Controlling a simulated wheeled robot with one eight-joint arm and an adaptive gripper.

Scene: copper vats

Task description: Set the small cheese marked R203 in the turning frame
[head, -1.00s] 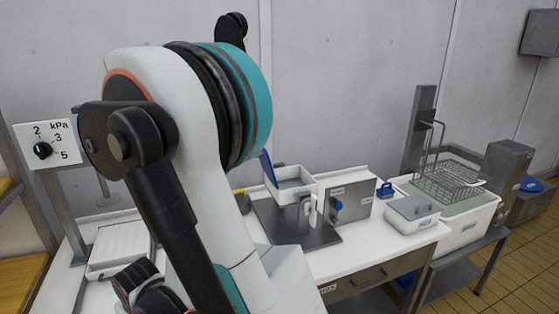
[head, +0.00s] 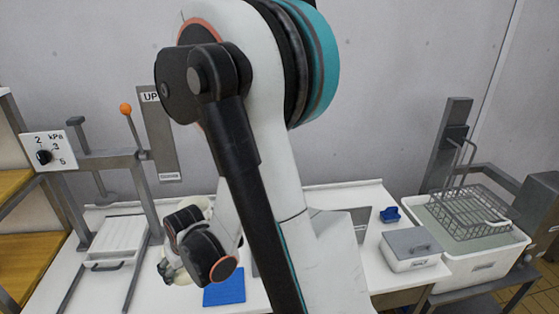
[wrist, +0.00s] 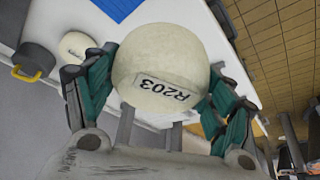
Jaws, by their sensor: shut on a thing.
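The small cheese marked R203 (wrist: 165,62) is a pale, rounded wheel with a white label that reads upside down in the wrist view. My gripper (wrist: 166,78) is shut on it, with teal-and-dark fingers on either side. In the head view my arm hides most of the held cheese. I cannot make out the turning frame for certain; my arm covers the middle of the bench. Another pale cheese (wrist: 76,45) with a label lies on the white bench in the wrist view, apart from my gripper.
A grey pot with yellow handles (wrist: 34,62) stands at left in the wrist view. A blue mat (head: 224,288) lies on the bench. At left is a press with an orange-knobbed lever (head: 126,108). A lidded box (head: 412,250) and a wire basket (head: 470,212) over a tub stand right.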

